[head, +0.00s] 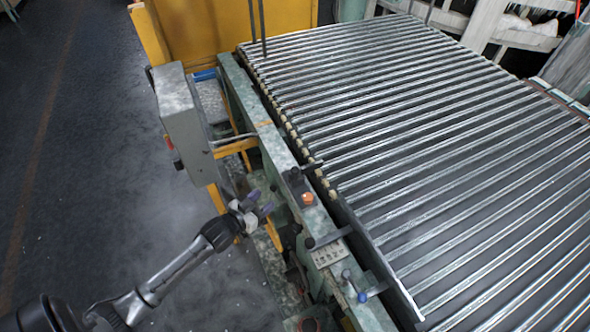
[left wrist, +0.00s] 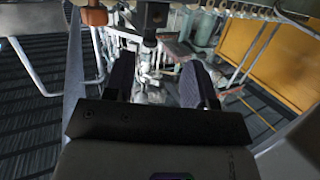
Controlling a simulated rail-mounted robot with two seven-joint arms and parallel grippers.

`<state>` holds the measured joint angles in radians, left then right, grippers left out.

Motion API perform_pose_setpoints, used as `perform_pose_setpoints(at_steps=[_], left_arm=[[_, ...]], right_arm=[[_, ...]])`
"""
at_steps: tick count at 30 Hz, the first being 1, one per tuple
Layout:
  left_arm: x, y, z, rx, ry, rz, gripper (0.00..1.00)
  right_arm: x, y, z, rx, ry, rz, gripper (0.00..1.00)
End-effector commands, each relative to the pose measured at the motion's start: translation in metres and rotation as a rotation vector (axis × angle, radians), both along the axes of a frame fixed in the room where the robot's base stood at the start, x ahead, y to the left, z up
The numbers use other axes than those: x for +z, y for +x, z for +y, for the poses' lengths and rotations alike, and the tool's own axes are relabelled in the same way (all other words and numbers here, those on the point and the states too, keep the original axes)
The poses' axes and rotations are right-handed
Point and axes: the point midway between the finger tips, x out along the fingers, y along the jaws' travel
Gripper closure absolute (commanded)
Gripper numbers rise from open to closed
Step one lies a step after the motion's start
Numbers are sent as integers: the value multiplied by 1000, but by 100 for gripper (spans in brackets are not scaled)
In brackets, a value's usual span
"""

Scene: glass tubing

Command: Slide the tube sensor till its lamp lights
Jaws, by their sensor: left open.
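A small black block with a rod (head: 295,178) sits on the green side rail (head: 276,150), beside the glass tubes (head: 430,130); it looks like the tube sensor. A dark block also shows at the top of the left wrist view (left wrist: 151,14), probably the same part. No lit lamp can be made out on it. My left gripper (head: 262,203) is open and empty, to the left of the rail and apart from the block. Its two dark fingers also show in the left wrist view (left wrist: 159,82). My right gripper is not in view.
An orange round button (head: 308,198) sits on the rail near the block. A black-knobbed lever (head: 328,238) and a blue-knobbed handle (head: 362,296) stand nearer. A grey box (head: 182,120) hangs left of the rail. The floor at left is clear.

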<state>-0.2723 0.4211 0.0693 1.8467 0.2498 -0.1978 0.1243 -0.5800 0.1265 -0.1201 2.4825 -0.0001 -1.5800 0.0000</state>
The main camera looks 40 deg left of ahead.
Motion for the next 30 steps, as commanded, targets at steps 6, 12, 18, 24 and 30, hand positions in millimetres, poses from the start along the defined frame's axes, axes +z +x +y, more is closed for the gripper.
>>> perform_pose_setpoints(at_steps=[6, 12, 18, 24, 30], left_arm=[[27, 3, -5, -27, -42, -165, 49], [31, 18, -7, -29, -61, -190, 49], [32, 54, -9, -29, -60, -189, 49], [32, 91, -11, -29, -59, -188, 49], [31, 119, -12, -29, -59, -186, 49]], right_arm=[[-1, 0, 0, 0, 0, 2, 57], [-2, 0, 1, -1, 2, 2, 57], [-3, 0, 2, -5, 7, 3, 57], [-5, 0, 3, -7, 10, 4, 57], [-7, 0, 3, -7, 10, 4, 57]])
